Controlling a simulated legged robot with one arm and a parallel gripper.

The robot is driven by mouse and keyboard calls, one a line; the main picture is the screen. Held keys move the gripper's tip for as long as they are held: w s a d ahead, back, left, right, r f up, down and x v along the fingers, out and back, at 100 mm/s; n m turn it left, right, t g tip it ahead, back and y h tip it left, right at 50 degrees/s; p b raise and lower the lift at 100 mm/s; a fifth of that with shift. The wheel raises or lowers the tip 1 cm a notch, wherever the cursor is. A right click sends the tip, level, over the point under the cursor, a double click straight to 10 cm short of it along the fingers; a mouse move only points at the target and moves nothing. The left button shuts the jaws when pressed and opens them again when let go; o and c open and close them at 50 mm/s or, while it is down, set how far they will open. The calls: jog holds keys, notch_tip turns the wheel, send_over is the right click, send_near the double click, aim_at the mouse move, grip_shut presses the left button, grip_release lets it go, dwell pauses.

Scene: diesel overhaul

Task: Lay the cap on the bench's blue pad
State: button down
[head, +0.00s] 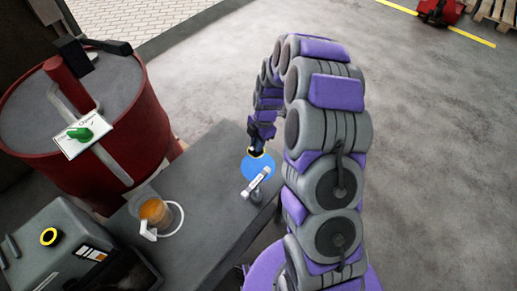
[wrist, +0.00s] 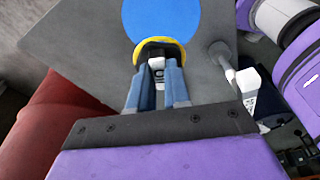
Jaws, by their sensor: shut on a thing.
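The cap, dark with a yellow rim, is between my gripper's fingertips in the wrist view (wrist: 153,43). It also shows as a small dark and yellow piece in the head view (head: 256,154). My gripper (wrist: 159,72) is shut on the cap. The bench's blue pad (head: 257,168) is a round blue disc on the grey bench top (head: 215,195). In the wrist view the pad (wrist: 160,15) lies just beyond the cap, and the cap overlaps its edge. I cannot tell whether the cap touches the pad.
A white-topped post (head: 257,181) stands beside the pad. A clear jug with orange liquid (head: 156,211) stands on the bench. A grey box with a yellow-ringed opening (head: 49,236) is at the lower left. A red drum (head: 140,125) stands behind the bench.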

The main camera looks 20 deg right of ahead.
jog(key=f+n, duration=0.1)
jog(key=n, duration=0.1)
jog(key=f+n, duration=0.1)
jog(key=shift+s+d+f+g+b, duration=0.2)
jog(key=shift+s+f+g+b, duration=0.05)
jog(key=shift+f+g+b, duration=0.1)
jog(key=shift+w+d+x, duration=0.15)
jog(key=shift+d+x, duration=0.05)
jog(key=shift+x, duration=0.85)
jog(key=shift+w+d+x, duration=0.1)
jog(key=shift+d+x, duration=0.05)
jog(key=shift+x, duration=0.9)
jog(key=shift+w+d+x, duration=0.15)
jog(key=shift+d+x, duration=0.05)
jog(key=shift+x, duration=0.85)
jog(key=shift+f, duration=0.15)
jog(key=c, duration=1)
grip_release()
jog(key=p+v, duration=0.2)
jog(key=v, duration=1.5)
jog(key=shift+p, duration=0.4)
